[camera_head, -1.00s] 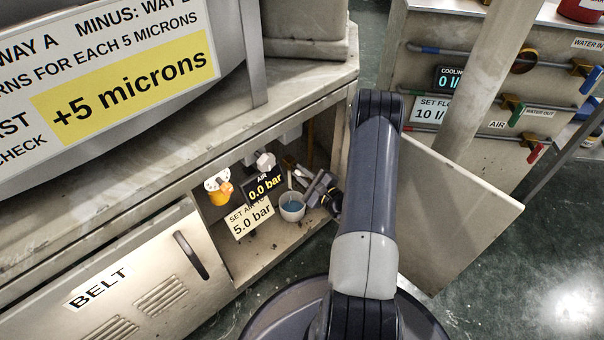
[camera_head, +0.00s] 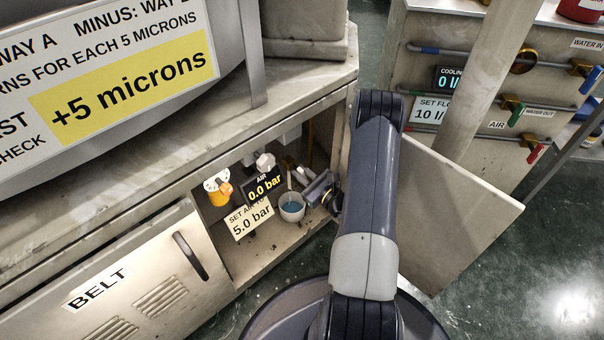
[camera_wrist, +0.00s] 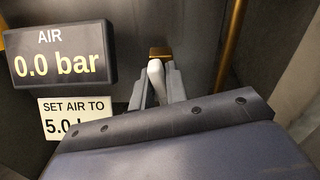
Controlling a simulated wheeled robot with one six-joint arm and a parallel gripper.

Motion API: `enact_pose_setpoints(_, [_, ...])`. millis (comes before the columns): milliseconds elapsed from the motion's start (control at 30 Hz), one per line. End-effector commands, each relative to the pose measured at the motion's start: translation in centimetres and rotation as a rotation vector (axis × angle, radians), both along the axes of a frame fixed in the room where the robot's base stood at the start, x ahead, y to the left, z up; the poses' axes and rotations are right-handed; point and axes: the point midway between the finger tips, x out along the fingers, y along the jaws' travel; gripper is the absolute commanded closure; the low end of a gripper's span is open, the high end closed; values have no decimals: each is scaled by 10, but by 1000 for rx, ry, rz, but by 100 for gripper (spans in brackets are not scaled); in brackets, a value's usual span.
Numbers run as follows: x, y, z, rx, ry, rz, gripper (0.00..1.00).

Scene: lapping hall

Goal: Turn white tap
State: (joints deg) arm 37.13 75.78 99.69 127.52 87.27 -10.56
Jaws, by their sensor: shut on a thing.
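The white tap (camera_wrist: 156,74) is a pale lever below a brass fitting (camera_wrist: 161,52) in the wrist view. My gripper (camera_wrist: 157,88) is shut on this lever, with one grey finger on each side of it. The dark wrist housing covers the lower part of that view. In the head view my gripper (camera_head: 305,180) reaches into the open cabinet from the right, and the tap lever cannot be made out there. The air display (camera_wrist: 58,54) reads 0.0 bar; it also shows in the head view (camera_head: 264,187).
A "SET AIR TO 5.0 bar" sign (camera_head: 250,222) stands below the display. The open cabinet door (camera_head: 450,210) stands at the right, beside my arm.

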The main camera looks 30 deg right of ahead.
Motion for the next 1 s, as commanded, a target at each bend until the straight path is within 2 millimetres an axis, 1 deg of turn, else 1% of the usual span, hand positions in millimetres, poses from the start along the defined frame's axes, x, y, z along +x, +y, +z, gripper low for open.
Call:
enact_pose_setpoints(200, [0,-1,0,136,39,0,100])
enact_pose_setpoints(400, [0,-1,-1,215,61,0,100])
enact_pose_setpoints(600, [0,-1,-1,249,70,0,100])
enact_pose_setpoints(1000, [0,-1,-1,254,71,0,100])
